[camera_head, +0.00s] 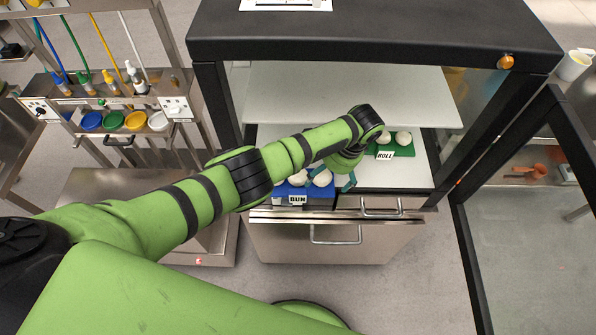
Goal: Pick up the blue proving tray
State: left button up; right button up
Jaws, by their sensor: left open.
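The blue proving tray (318,191) carries several pale dough balls and a "BUN" label. It sits on the lower level of the black-framed cabinet, near its front edge. My left arm reaches across from the left and hides part of the tray. My left gripper (331,180) is open, with its teal fingers pointing down over the tray's right part. I cannot tell whether the fingers touch the tray or the dough. My right gripper is not in view.
A green tray (404,151) labelled "ROLL" with dough balls stands right of the gripper. A pale shelf (350,92) lies above. The cabinet's glass door (530,230) stands open at right. Steel drawers (330,240) are below. A tool rack (105,105) stands at left.

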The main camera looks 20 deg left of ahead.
aim_at(299, 178)
pick_arm(q)
jog(key=shift+s+a+r, duration=0.2)
jog(key=shift+a, duration=0.55)
jog(key=shift+a+f+p, duration=0.15)
jog(key=shift+a+p, duration=0.05)
jog(key=shift+p, duration=0.15)
jog(key=shift+a+f, duration=0.1)
jog(key=shift+a, duration=0.2)
jog(key=a+p, duration=0.1)
jog(key=a, duration=0.1)
jog(key=s+a+p, duration=0.1)
jog(key=a+p, duration=0.1)
jog(key=shift+s+a+f, duration=0.1)
jog(key=shift+s+a, duration=0.1)
jog(key=shift+a+f, duration=0.1)
jog(key=shift+f, duration=0.4)
jog(key=c, duration=1.3)
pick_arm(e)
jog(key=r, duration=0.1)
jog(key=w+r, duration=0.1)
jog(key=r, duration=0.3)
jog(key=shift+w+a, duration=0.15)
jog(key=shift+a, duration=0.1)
